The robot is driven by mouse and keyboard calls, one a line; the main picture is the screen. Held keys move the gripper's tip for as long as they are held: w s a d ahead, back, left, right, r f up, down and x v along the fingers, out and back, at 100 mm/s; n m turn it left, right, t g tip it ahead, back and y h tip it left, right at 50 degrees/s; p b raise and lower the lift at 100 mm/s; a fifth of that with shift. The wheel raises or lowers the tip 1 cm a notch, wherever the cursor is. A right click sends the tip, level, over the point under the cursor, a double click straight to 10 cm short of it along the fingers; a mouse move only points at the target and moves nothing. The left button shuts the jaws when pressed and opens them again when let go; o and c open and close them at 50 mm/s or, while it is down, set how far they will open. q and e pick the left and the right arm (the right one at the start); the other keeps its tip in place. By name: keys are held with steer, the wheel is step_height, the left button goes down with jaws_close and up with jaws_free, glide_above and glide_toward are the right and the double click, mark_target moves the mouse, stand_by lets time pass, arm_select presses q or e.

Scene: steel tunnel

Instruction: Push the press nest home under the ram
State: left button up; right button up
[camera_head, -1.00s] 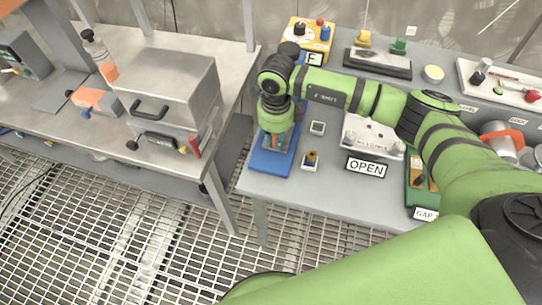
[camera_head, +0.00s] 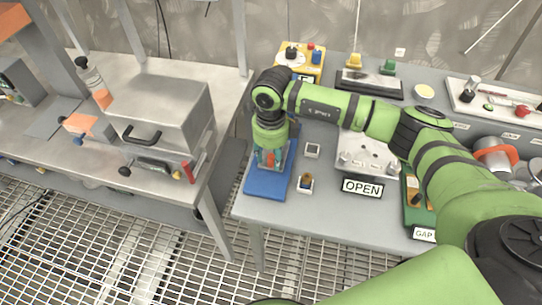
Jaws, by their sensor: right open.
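My right gripper (camera_head: 267,164) points down over a blue base plate (camera_head: 266,184) at the left end of the grey table. Its fingers are open, and red and teal parts show close around them. The arm and wrist cover what stands on the plate, so I cannot tell whether the fingers touch anything. I cannot make out the press nest or the ram for certain; they may be on this blue base, behind the gripper. My left gripper is not in view.
Near the blue plate lie a small grey square piece (camera_head: 312,150), a small block with a brown knob (camera_head: 305,183) and an OPEN sign (camera_head: 362,188). A yellow box (camera_head: 299,60) stands behind. A steel box (camera_head: 160,112) sits on the left bench, across a gap.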

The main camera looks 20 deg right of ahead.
step_height(320, 180, up, 11)
stand_by(0.3)
